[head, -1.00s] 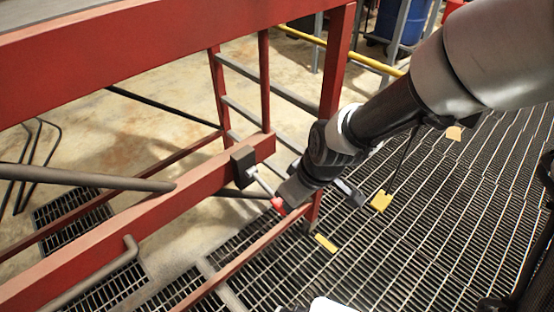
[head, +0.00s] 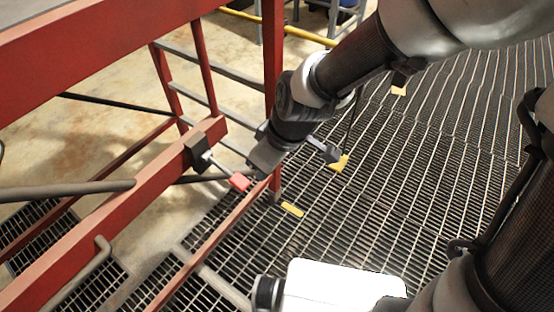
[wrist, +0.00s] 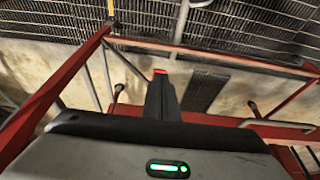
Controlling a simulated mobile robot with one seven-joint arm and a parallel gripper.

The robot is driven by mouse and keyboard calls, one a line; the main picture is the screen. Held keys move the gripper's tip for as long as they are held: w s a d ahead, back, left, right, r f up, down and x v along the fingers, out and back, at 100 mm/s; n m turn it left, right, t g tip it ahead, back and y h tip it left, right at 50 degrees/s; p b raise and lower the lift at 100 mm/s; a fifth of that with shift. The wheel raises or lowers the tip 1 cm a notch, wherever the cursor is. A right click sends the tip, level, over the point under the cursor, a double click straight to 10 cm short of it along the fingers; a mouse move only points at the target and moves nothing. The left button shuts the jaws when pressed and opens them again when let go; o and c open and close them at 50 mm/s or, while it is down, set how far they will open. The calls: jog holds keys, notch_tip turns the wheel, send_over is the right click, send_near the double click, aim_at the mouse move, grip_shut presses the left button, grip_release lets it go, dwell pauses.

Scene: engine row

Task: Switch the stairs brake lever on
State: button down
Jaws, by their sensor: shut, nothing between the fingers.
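The stairs brake lever has a black bracket (head: 198,151) on a red beam, a thin grey rod, and a red tip (head: 239,181). In the head view the rod slants down and right from the bracket. My gripper (head: 260,167) is shut and empty, close beside the red tip, up and right of it in the picture. In the wrist view the dark fingers (wrist: 160,95) are together, and the red tip (wrist: 160,71) shows just past their ends. I cannot tell whether they touch it.
The red stair frame (head: 100,215) with its beams and posts stands at the left, close to the lever. A grey bent handle (head: 75,275) sticks out from the lower beam. Metal grating (head: 440,140) covers the floor at right. A yellow rail (head: 300,32) runs behind.

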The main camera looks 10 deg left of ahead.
jog(key=d+r, duration=0.1)
jog(key=s+d+r+p, duration=0.1)
jog(key=d, duration=0.1)
jog(key=shift+s+r, duration=0.15)
jog(key=shift+r, duration=0.25)
